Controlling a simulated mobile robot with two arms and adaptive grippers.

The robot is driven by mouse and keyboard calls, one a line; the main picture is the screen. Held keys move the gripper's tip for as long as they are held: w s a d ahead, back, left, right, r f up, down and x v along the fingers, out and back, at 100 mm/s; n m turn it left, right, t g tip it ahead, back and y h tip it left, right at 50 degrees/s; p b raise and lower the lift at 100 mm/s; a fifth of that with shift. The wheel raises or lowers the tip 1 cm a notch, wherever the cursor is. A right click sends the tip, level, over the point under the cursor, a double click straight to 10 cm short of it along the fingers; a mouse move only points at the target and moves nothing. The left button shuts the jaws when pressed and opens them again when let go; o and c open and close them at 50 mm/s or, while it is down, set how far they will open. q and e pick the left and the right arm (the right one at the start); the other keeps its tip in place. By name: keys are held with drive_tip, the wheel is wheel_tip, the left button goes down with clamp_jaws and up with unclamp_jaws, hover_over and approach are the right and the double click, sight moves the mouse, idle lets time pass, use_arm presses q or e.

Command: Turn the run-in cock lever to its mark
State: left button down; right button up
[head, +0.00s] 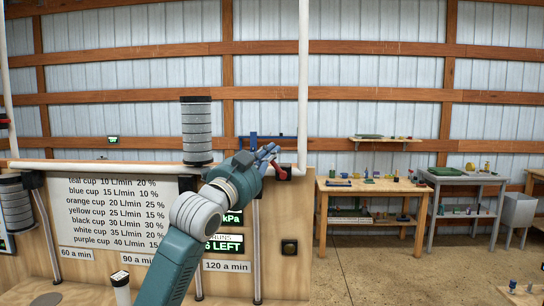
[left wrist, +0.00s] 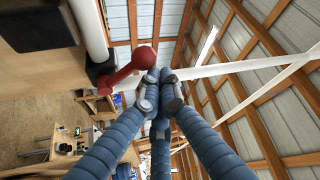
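The run-in cock has a red lever with a round knob, seen in the left wrist view (left wrist: 125,70). In the head view the red lever (head: 276,166) slants up and left from a black body on the white pipe, partly behind my fingers. My left gripper (head: 268,151) is right at the lever. In the left wrist view its blue fingers (left wrist: 158,88) come together at the tips, with nothing seen between them. The tips are beside and just below the knob; I cannot tell whether they touch it. I cannot make out the lever's mark. My right gripper is not in view.
A white pipe (head: 303,80) rises beside the lever. A sign with cup settings (head: 115,215) is on the wooden panel. Workbenches (head: 370,187) stand further right, with open floor before them.

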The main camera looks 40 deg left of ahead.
use_arm(q)
drive_tip(key=a+f+n+y+b, duration=0.1)
drive_tip(key=n+y+b, duration=0.1)
drive_tip(key=n, duration=0.1)
drive_tip(key=s+a+f+n+y+b, duration=0.1)
drive_tip(key=f+n+y+b, duration=0.1)
drive_tip(key=n+b, duration=0.1)
drive_tip(key=s+a+f+n+t+y+b, duration=0.1)
drive_tip(key=n+y+b, duration=0.1)
drive_tip(key=n, duration=0.3)
drive_tip(key=shift+a+f+y+b, duration=0.1)
drive_tip(key=shift+f+y+b, duration=0.05)
drive_tip(key=shift+y+b, duration=0.2)
drive_tip(key=shift+a+f, duration=0.1)
